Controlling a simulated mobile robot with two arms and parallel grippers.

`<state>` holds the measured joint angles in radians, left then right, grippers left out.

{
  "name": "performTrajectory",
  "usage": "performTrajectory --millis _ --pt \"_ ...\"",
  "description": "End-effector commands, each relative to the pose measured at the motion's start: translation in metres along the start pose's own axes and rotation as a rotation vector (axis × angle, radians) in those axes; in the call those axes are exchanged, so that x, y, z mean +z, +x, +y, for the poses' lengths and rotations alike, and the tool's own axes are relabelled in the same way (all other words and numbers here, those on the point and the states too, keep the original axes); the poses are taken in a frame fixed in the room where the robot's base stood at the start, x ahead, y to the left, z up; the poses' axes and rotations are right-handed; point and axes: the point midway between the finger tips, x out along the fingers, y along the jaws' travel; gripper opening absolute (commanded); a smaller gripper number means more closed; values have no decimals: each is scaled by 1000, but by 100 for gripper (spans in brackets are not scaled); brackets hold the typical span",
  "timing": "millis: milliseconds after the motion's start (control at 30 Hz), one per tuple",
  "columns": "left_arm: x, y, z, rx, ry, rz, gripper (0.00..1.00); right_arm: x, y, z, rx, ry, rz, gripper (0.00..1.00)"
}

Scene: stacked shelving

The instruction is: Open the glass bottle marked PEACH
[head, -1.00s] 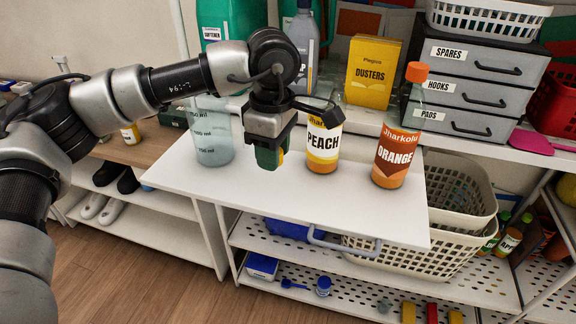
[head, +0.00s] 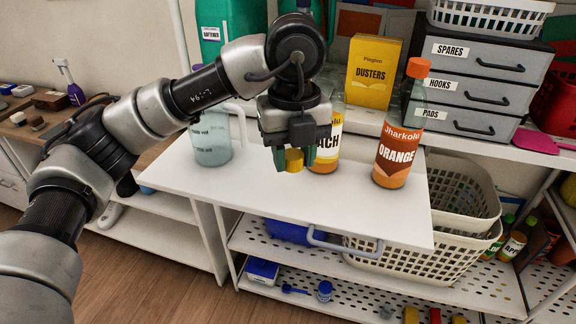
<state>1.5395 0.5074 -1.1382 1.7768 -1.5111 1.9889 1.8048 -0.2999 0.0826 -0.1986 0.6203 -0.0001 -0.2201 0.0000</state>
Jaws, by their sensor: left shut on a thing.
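The PEACH bottle (head: 328,149), with a white and yellow label, stands upright on the white board (head: 230,190). My left gripper (head: 293,159) hangs in front of it and hides its left part and some of its upper part. The gripper points down and is shut on a yellow cap (head: 294,161), held above the board and just left of the bottle. The bottle's mouth is mostly hidden by my gripper. The ORANGE bottle (head: 399,130), with an orange cap, stands upright to the right. My right gripper is not in view.
Behind are the yellow DUSTERS box (head: 372,74), a green softener container (head: 229,22) and grey drawers (head: 470,93). Cream baskets (head: 420,258) stand below right. The board's front is clear.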

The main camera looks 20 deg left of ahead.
Motion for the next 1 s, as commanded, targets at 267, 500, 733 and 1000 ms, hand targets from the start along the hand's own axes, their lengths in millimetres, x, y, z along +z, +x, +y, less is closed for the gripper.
performTrajectory --millis 267,500,733,1000 --pt "3 1 -2 -4 -205 4 7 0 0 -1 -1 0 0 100" --pt "50 31 -7 0 -213 9 7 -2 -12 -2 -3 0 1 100" --pt "97 58 -12 -2 -211 6 7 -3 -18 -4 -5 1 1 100" --pt "113 77 -14 -1 -206 4 7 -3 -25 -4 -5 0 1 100"
